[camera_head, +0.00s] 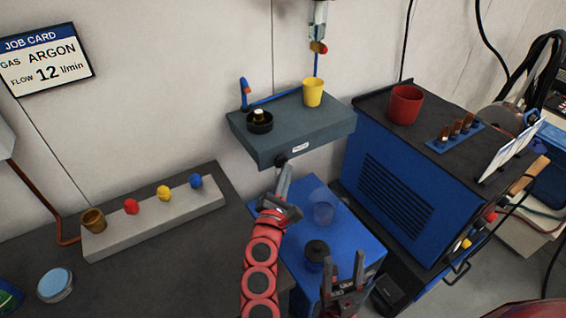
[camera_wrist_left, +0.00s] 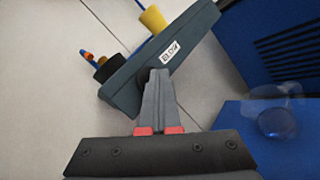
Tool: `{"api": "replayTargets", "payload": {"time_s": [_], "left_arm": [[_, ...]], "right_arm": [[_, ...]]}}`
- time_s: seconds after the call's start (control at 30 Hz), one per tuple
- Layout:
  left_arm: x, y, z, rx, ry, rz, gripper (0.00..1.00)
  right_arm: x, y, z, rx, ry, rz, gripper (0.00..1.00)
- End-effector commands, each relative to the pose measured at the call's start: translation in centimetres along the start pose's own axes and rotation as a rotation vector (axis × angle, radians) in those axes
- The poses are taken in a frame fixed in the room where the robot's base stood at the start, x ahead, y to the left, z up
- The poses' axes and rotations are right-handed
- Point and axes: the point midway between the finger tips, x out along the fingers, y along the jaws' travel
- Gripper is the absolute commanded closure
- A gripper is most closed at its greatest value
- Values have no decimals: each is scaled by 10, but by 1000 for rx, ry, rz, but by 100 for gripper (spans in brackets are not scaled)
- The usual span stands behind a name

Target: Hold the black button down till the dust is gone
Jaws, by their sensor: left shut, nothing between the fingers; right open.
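The black button (camera_head: 281,159) sits on the front face of a grey box (camera_head: 325,137) mounted on the wall. My left gripper (camera_head: 285,168) is shut and empty, its tips right at the button. A faint pale haze (camera_head: 321,194) shows around a clear round vessel (camera_head: 323,213) over the blue surface; the haze also shows in the left wrist view (camera_wrist_left: 272,90). My right gripper (camera_head: 345,272) is open and empty, low in front.
A yellow cup (camera_head: 313,93) and a black dish (camera_head: 260,126) stand on the grey box. A dark round pot (camera_head: 317,251) stands on the blue surface (camera_head: 352,235). A blue welder (camera_head: 384,182) is at right, a bench with coloured knobs (camera_head: 150,226) at left.

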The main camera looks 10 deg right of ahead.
Motion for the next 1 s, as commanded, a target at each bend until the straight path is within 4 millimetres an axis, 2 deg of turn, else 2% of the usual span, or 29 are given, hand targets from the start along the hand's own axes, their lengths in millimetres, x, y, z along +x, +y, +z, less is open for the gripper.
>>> {"api": "replayTargets", "payload": {"time_s": [0.2,0.57,1.0], "left_arm": [[-8,-5,5,0,1,0,100],[-10,-8,7,0,0,-2,100],[-39,-30,29,-1,-2,-6,100]], "right_arm": [[1,0,0,0,0,0,43],[2,0,0,0,0,0,43],[6,0,-1,0,0,0,43]]}}
